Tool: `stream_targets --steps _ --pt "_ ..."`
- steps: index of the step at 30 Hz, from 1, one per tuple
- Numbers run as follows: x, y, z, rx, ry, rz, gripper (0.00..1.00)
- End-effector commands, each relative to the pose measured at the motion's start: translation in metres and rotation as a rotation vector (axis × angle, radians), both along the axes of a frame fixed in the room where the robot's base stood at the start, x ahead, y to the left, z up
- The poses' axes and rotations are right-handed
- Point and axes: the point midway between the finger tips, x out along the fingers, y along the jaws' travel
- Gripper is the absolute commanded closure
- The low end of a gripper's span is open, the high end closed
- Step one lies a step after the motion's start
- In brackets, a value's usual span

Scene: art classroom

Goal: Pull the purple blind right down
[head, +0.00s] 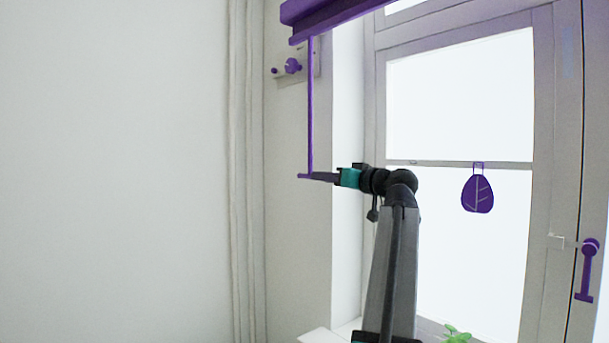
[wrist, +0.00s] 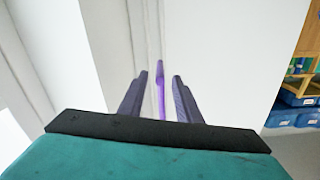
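The purple blind (head: 325,14) is gathered up at the top of the window. A thin purple pull rod (head: 310,105) hangs from its left end and ends in a short crossbar (head: 303,176). My gripper (head: 316,177) is at the rod's lower end, pointing left. In the wrist view, the two fingers of my gripper (wrist: 160,80) are apart. A purple part of the pull (wrist: 160,88) shows between them, with a gap on each side. Its exact depth between the fingers is hard to tell.
A purple knob on a wall plate (head: 291,66) is behind the rod. A purple leaf ornament (head: 477,193) hangs at the window, and a purple handle (head: 587,270) is on the frame at right. A green plant (head: 457,334) stands low by the sill. Blue bins (wrist: 290,118) are at right.

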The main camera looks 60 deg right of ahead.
Motion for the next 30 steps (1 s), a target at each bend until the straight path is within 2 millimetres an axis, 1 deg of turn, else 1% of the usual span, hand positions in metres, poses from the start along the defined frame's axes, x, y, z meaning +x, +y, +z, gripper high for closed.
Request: stream_targets --steps 3,12,18,24,30 --pt "0.018 -0.006 0.002 0.001 0.001 0.002 0.69" --pt "0.059 -0.020 0.002 0.000 0.001 0.002 0.69" --pt "0.082 -0.027 0.002 0.001 0.000 0.002 0.69" --pt "0.092 -0.031 0.000 0.000 0.001 0.000 0.69" --pt "0.094 -0.031 0.000 -0.001 0.000 0.000 0.69"
